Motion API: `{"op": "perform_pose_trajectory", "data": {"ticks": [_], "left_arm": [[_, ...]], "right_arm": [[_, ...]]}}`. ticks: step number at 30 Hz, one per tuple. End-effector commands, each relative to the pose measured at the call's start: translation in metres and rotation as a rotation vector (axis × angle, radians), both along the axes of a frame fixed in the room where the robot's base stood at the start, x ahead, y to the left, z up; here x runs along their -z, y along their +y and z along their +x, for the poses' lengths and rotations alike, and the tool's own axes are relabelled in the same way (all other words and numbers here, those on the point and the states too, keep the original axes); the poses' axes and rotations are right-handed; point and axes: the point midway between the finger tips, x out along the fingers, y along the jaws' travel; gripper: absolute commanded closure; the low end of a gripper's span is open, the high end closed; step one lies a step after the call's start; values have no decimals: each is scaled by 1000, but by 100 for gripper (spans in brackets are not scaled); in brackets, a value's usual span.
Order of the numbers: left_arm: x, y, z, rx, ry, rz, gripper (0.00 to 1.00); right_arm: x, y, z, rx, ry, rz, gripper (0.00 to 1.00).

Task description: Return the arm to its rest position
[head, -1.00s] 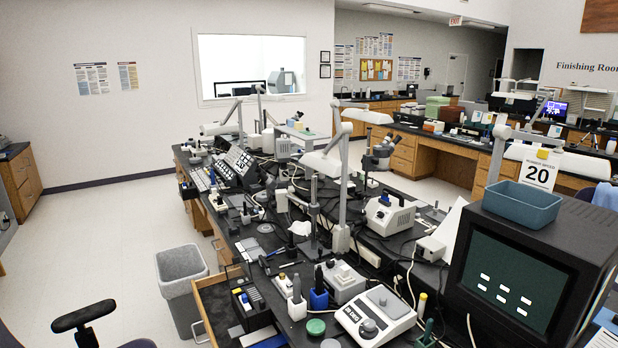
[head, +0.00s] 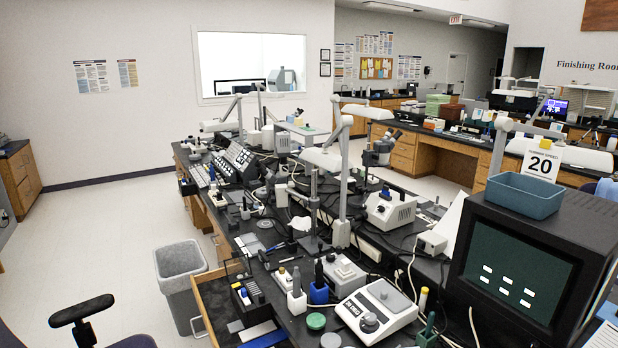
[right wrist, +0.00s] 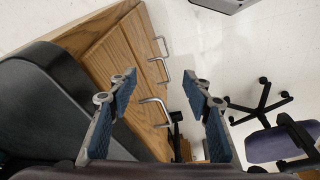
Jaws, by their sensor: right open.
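My right gripper (right wrist: 162,92) shows in the right wrist view. Its two blue-padded fingers are spread wide apart with nothing between them. Beyond the fingers are a wooden cabinet (right wrist: 112,65) with metal handles and the pale floor. Neither of my grippers shows in the head view, and my left gripper is in no view.
A cluttered black workbench (head: 262,240) runs through the middle, with an open wooden drawer (head: 205,305) at its front. A grey bin (head: 181,262) and a chair (head: 82,310) stand left of it. A monitor (head: 510,275) is at right.

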Motion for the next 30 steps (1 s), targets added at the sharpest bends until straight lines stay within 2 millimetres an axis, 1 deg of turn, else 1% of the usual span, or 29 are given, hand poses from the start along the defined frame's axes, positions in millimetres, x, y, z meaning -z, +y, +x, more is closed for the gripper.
{"op": "perform_pose_trajectory", "data": {"ticks": [1,2,3,5,6,8,9,11,12,14,15,18,21,25,27,30], "left_arm": [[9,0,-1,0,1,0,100],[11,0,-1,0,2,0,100],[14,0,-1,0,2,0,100],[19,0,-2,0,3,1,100],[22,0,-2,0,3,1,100],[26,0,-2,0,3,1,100],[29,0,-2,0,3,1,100],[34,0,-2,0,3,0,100],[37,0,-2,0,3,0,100],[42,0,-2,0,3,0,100],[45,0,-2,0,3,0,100],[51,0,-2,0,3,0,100],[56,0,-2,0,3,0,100],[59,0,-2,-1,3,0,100],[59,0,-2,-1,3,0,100],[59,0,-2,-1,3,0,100]], "right_arm": [[33,-1,-7,-2,18,-2,55],[49,-1,-11,-3,23,-2,55],[69,-2,-17,-5,32,-4,55],[99,-3,-27,-7,43,-5,55],[119,-4,-34,-8,50,-5,55],[147,-6,-48,-11,62,-7,55],[164,-8,-57,-13,69,-8,55],[190,-10,-73,-16,80,-9,55],[206,-12,-84,-18,88,-10,55],[228,-15,-102,-20,99,-12,55],[242,-17,-114,-22,107,-13,55],[270,-22,-144,-25,122,-15,55],[289,-28,-170,-29,134,-18,55],[302,-32,-191,-32,144,-19,55],[304,-33,-197,-33,146,-20,55],[305,-34,-199,-33,146,-20,55]]}}
